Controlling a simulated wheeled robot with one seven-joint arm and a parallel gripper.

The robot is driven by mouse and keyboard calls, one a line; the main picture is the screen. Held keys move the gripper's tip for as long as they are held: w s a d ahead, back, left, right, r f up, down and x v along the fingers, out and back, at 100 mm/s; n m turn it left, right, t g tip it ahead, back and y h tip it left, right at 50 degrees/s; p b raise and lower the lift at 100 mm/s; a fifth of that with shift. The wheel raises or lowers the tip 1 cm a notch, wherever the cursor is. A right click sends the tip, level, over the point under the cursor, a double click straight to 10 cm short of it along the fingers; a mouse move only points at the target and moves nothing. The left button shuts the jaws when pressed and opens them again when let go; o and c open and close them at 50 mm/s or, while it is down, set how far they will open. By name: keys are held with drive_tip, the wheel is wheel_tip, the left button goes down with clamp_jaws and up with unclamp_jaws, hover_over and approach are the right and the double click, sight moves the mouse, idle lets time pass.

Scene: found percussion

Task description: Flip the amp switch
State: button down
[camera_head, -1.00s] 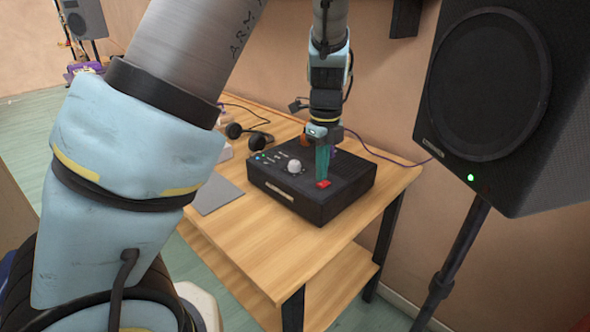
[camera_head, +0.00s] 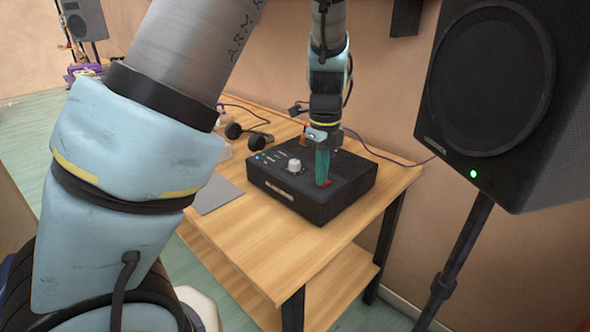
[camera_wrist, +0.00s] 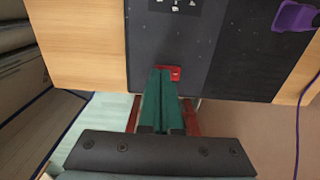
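The amp (camera_head: 310,205) is a black box with a white knob (camera_head: 294,166) on its top, standing on a wooden table. Its red switch (camera_head: 328,184) sits near the front right of the top, partly hidden by my fingers; in the wrist view it shows as a red piece (camera_wrist: 175,72) at the fingertips. My gripper (camera_head: 322,184) points down with its green fingers together and nothing seen between them. In the wrist view the fingertips (camera_wrist: 160,72) overlap the switch's left part. I cannot tell whether they touch it or which way the switch is set.
A black speaker (camera_head: 500,100) with a lit green light stands at the right on a stand. Headphones (camera_head: 250,135) and a grey flat sheet (camera_head: 215,195) lie on the wooden table (camera_head: 255,240) left of the amp. A purple cable runs behind the amp. The table's front is clear.

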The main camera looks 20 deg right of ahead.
drive_tip(key=shift+f, duration=0.2)
drive_tip(key=shift+r, duration=0.1)
drive_tip(key=shift+r+p, duration=2.3)
drive_tip(key=shift+r, duration=1.2)
drive_tip(key=s+a+n, duration=0.2)
drive_tip(key=a+n, duration=1.2)
drive_tip(key=a, duration=0.1)
drive_tip(key=s+a+r+n+t, duration=0.1)
drive_tip(key=s+a+n, duration=0.1)
drive_tip(key=a+n, duration=1.3)
drive_tip(key=shift+r+t, duration=0.3)
